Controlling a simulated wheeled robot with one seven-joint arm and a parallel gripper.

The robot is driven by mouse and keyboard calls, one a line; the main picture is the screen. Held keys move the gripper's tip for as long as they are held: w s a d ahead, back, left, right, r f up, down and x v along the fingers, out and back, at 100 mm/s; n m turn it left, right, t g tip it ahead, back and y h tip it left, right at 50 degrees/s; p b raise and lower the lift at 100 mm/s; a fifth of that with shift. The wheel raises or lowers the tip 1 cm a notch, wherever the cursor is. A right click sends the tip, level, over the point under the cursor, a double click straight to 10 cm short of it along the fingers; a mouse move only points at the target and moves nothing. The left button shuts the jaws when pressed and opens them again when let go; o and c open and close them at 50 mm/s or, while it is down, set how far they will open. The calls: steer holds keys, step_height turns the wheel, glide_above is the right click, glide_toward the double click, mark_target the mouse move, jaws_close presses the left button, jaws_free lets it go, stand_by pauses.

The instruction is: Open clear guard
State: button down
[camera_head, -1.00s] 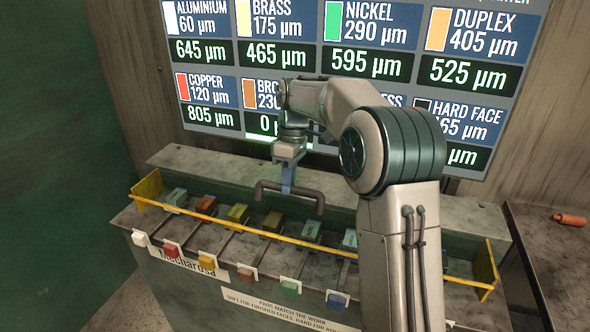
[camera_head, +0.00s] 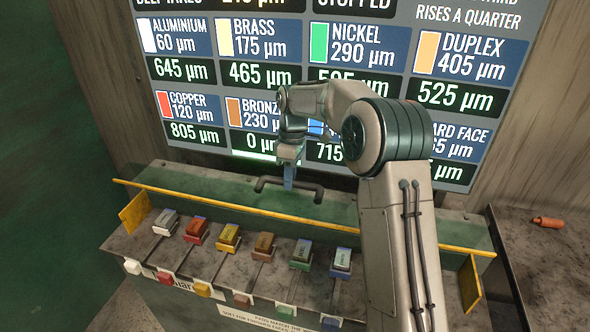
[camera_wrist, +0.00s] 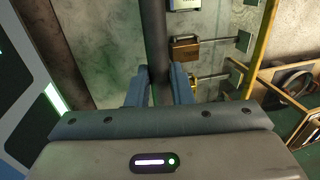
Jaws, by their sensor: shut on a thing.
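The clear guard (camera_head: 370,230) shows in the head view as a see-through panel with a yellow edge bar, raised and tilted back above the machine's trough. Its dark handle (camera_head: 305,187) is a bent bar behind the yellow edge. My gripper (camera_head: 289,178) is at the middle of the handle, shut on it. In the wrist view the handle (camera_wrist: 155,40) runs as a dark bar between the two blue fingers of my gripper (camera_wrist: 159,88). My arm hides the right part of the guard.
Several coloured blocks (camera_head: 228,236) sit on rails in the trough. Yellow end plates (camera_head: 134,212) stand at its sides. A screen (camera_head: 270,60) with thickness readings is behind my arm. An orange item (camera_head: 547,221) lies on the side bench at right.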

steer(key=shift+w+d+f+g+p, duration=0.3)
steer(key=shift+w+f+g+p, duration=0.35)
steer(key=shift+g+p, duration=0.2)
steer(key=shift+f, duration=0.1)
steer(key=c, duration=1.3)
jaws_free()
steer(key=s+d+r+b, duration=0.3)
steer(key=d+r+b, duration=0.1)
steer(key=d+r, duration=0.7)
steer(key=shift+s+r+b, duration=0.15)
steer(key=shift+s+b, duration=0.25)
